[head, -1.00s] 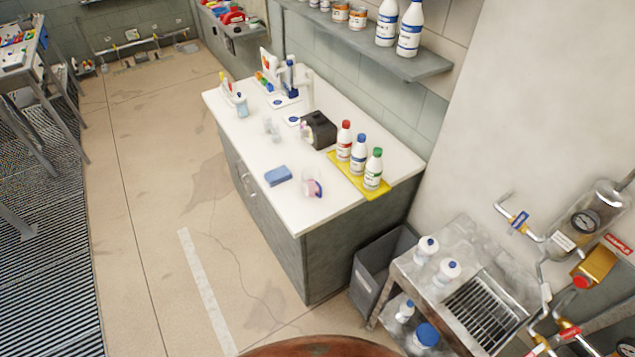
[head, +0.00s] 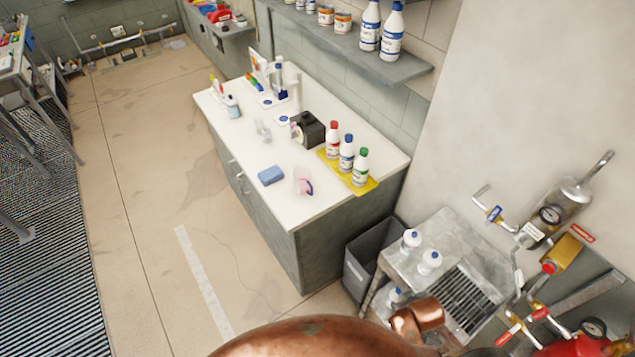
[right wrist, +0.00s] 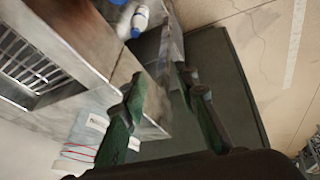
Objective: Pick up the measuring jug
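What looks like the measuring jug (head: 303,181), a small clear, pinkish vessel with a dark purple-blue handle, stands near the front corner of the white counter (head: 240,145) in the head view. It is small and somewhat blurred there. My right gripper (right wrist: 160,80) shows in the right wrist view with its green-edged fingers apart and nothing between them. It is beside the metal stand, away from the jug. The jug is not in the right wrist view. Neither gripper shows in the head view.
A blue sponge (head: 271,175) lies left of the jug. Bottles stand on a yellow mat (head: 367,186) to its right. A grey bin (head: 362,268) and metal stand (head: 462,300) with bottles are beside the cabinet. A rounded copper surface (head: 320,340) fills the bottom edge.

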